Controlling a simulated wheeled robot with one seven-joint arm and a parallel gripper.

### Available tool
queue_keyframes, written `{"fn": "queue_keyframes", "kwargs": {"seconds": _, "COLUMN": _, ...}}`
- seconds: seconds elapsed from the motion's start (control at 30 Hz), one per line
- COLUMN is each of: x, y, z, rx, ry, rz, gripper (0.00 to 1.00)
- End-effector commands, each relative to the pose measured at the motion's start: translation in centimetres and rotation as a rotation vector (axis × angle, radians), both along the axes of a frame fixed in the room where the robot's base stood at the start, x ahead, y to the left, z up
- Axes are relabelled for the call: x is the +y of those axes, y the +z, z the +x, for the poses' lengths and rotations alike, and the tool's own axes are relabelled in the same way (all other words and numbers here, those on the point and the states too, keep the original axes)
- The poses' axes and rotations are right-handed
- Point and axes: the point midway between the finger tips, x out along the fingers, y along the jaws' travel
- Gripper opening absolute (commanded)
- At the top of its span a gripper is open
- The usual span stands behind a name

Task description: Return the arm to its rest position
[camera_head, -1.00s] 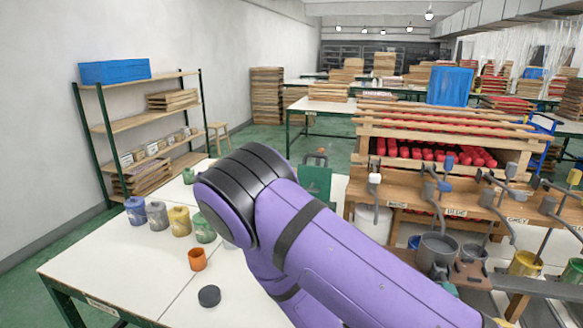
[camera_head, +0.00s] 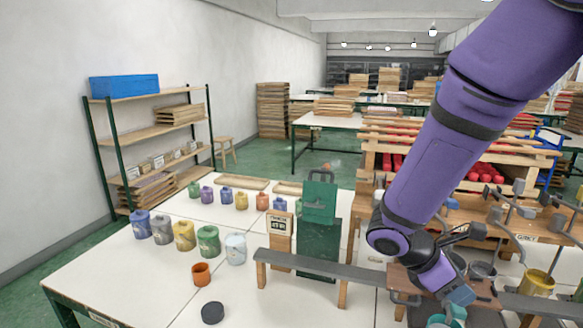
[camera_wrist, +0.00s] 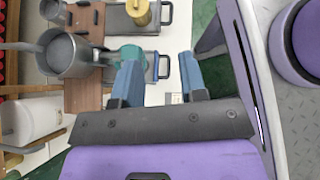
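My purple arm (camera_head: 435,160) comes down from the upper right in the head view and bends at a dark joint. Its end reaches low at the right, over the near part of the workbench. My gripper (camera_head: 448,314) points downward there, partly cut off by the frame's bottom edge. In the wrist view, my gripper (camera_wrist: 160,72) has its two blue fingers spread apart with nothing between them. A teal pot (camera_wrist: 130,54) lies beyond the left finger. I cannot tell its distance from the finger.
A white table (camera_head: 150,272) holds several paint jars, an orange cup (camera_head: 201,274) and a black disc (camera_head: 212,312). A grey rail (camera_head: 325,266) runs toward my gripper. A grey pot (camera_wrist: 68,54) and a yellow pot (camera_wrist: 138,12) stand near it. A shelf (camera_head: 150,133) stands left.

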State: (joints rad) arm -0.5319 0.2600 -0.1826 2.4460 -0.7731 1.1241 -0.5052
Motion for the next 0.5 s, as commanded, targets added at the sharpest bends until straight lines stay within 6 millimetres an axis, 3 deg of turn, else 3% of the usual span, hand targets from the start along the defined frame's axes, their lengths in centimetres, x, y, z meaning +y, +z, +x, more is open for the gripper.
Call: {"fn": "queue_keyframes", "kwargs": {"seconds": 0.5, "x": -1.1, "y": 8.7, "z": -4.6, "rx": -0.505, "ry": -0.56, "rz": 0.395, "gripper": 0.39}}
